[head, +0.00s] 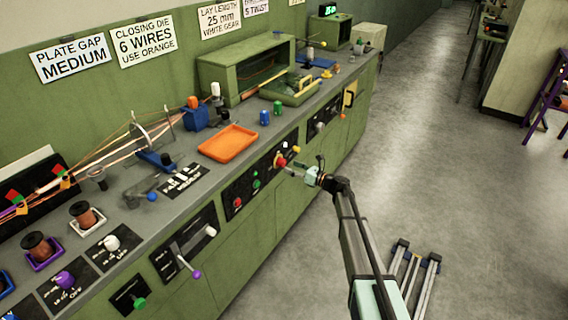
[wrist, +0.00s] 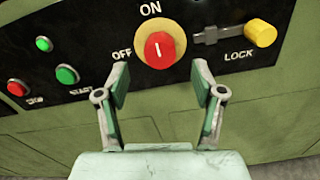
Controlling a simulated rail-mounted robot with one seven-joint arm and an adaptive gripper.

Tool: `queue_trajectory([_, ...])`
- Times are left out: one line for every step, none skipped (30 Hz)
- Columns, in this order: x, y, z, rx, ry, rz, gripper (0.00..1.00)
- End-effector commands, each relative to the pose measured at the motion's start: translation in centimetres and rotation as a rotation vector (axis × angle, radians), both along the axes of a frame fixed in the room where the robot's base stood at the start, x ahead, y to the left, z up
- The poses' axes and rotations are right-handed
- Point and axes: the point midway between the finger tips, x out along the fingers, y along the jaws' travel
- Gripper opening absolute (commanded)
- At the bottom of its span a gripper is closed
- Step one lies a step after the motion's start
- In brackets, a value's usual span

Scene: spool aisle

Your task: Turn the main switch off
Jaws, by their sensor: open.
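The main switch is a red round knob (wrist: 160,50) on a yellow disc in the wrist view, set in a black panel. ON is printed above it and OFF to its left. Its white mark stands upright, toward ON. The red knob also shows in the head view (head: 281,161). My gripper (wrist: 160,82) is open and empty, its two fingers apart just below the knob, one to each side in the picture. It faces the panel in the head view (head: 291,170). I cannot tell the exact gap to the knob.
Right of the switch is a grey slide bar with a yellow knob (wrist: 261,33), marked LOCK. A green START button (wrist: 66,75) and a red button (wrist: 17,88) are to the left. An orange tray (head: 228,143) lies on the bench above.

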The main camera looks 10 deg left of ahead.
Motion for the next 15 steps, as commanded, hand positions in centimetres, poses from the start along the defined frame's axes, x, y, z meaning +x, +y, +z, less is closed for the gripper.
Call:
queue_trajectory([0.6,0.9,0.1,0.0,0.0,0.001,0.68])
queue_trajectory([0.8,1.3,0.1,-0.001,-0.001,0.001,0.68])
queue_trajectory([1.1,1.9,0.0,-0.001,-0.001,0.001,0.68])
queue_trajectory([1.3,2.3,0.0,-0.001,-0.001,0.001,0.68])
queue_trajectory([1.4,2.6,0.0,-0.001,-0.001,0.001,0.68])
queue_trajectory([1.7,3.0,0.0,-0.001,-0.001,0.001,0.68])
queue_trajectory([1.8,3.2,0.0,-0.001,0.0,0.0,0.68])
queue_trajectory([1.9,3.4,0.0,-0.001,0.0,0.0,0.68])
queue_trajectory([2.0,3.7,0.0,-0.001,0.0,0.0,0.68])
queue_trajectory([2.1,3.9,0.0,-0.001,0.0,0.0,0.68])
queue_trajectory([2.1,4.0,0.0,-0.001,0.0,0.0,0.68])
queue_trajectory([2.2,4.2,0.0,-0.002,0.0,-0.001,0.68])
queue_trajectory([2.2,4.2,0.0,-0.002,0.0,-0.001,0.68])
queue_trajectory([2.2,4.3,0.0,-0.002,0.0,-0.001,0.68])
queue_trajectory([2.2,4.3,0.0,-0.001,-0.001,-0.001,0.68])
